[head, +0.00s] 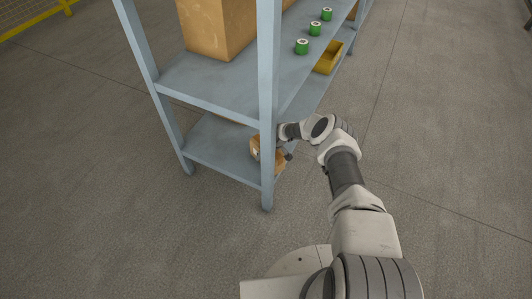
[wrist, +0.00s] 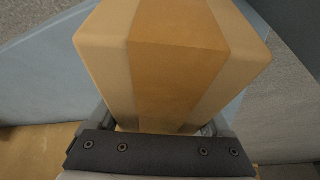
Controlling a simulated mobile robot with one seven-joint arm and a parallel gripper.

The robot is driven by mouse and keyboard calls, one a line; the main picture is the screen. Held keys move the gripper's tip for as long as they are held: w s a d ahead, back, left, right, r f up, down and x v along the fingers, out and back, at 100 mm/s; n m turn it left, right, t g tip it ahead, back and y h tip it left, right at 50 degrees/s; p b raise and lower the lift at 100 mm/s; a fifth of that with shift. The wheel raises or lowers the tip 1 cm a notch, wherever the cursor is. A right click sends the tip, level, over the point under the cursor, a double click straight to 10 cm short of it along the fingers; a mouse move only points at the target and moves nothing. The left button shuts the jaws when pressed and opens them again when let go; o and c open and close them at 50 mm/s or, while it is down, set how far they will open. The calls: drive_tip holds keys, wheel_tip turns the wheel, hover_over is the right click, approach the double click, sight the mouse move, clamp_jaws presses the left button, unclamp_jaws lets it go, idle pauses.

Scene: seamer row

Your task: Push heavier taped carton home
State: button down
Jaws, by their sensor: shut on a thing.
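A tan carton (wrist: 178,60) with a darker tape band down its middle fills the upper middle of the wrist view. My gripper (wrist: 160,122) is shut on it, with a finger at each side of its near end. In the head view, a small carton (head: 254,147) shows at the lower shelf (head: 215,145), by the front corner post, and my gripper (head: 285,150) reaches it from the right. The post and my wrist hide part of the carton and the fingertips. A second tan surface (wrist: 38,148) lies at lower left in the wrist view; whether it is another carton is unclear.
The blue-grey rack's corner post (head: 268,100) stands close to my gripper. The upper shelf (head: 215,85) holds a large carton (head: 215,28), several green rolls (head: 302,46) and a yellow tray (head: 328,58). Open floor (head: 450,170) lies to the right.

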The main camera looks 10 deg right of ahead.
unclamp_jaws()
drive_tip(key=shift+r, duration=0.1)
